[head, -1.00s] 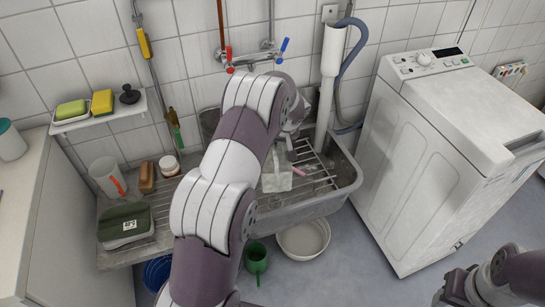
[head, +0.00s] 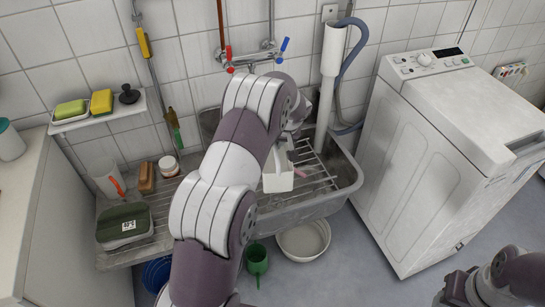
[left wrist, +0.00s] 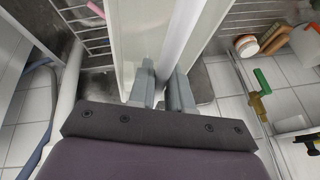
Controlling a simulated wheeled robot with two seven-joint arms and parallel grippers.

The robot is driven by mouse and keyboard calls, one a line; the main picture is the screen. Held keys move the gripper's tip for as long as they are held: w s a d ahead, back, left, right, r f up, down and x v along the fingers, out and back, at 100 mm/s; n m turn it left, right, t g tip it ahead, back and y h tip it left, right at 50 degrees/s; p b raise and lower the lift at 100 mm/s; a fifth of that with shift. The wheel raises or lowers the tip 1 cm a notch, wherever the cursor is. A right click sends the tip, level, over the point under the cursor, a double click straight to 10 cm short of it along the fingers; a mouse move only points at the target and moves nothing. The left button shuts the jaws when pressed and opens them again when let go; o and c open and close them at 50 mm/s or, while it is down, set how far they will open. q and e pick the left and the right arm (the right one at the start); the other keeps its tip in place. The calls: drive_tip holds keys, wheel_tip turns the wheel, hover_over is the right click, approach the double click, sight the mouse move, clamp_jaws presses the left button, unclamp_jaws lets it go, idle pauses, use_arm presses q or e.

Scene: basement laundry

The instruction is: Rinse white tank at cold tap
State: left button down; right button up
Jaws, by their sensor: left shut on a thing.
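The white tank (head: 278,180) is over the sink basin (head: 320,203), partly hidden by my left arm. Its face looks clean white. In the left wrist view my left gripper (left wrist: 165,90) is shut on the tank's wall, and pale tank panels (left wrist: 140,35) rise beyond the fingers. In the head view my arm hides most of this hand. The wall mixer has a red handle (head: 228,58) and a blue cold-tap handle (head: 283,46). Its spout is hidden, and I cannot tell whether water runs. My right gripper (head: 450,292) is at the lower right, its fingers unclear.
A wire rack (head: 318,170) with a pink item (head: 303,173) lies in the sink. A green-lidded box (head: 125,222), brown brush (head: 146,180) and clear cup (head: 106,178) stand on the left drainboard. A washing machine (head: 440,150) is right. A basin (head: 304,240) and green can (head: 257,258) are below.

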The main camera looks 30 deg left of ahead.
sight(276, 161)
use_arm(q)
drive_tip(key=shift+s+a, duration=0.15)
drive_tip(key=shift+a, duration=0.1)
drive_tip(key=shift+s+d+f+b, duration=0.1)
drive_tip(key=shift+s+d+b, duration=0.15)
drive_tip(key=shift+b, duration=0.15)
drive_tip(key=s+d+b, duration=0.1)
drive_tip(key=s, duration=0.1)
drive_tip(key=s+d+b, duration=0.1)
drive_tip(key=s, duration=0.1)
drive_tip(key=s+d+b, duration=0.1)
drive_tip(key=d+b, duration=0.1)
drive_tip(key=shift+s, duration=0.4)
drive_tip(key=shift+s+d, duration=0.1)
drive_tip(key=shift+r, duration=0.2)
idle(0.5)
drive_tip(key=shift+s+d+r, duration=0.75)
drive_tip(key=shift+s+r, duration=0.25)
drive_tip(key=shift+s, duration=0.05)
drive_tip(key=shift+s+d+r, duration=0.7)
drive_tip(key=shift+s+r, duration=0.25)
drive_tip(key=shift+s, duration=0.05)
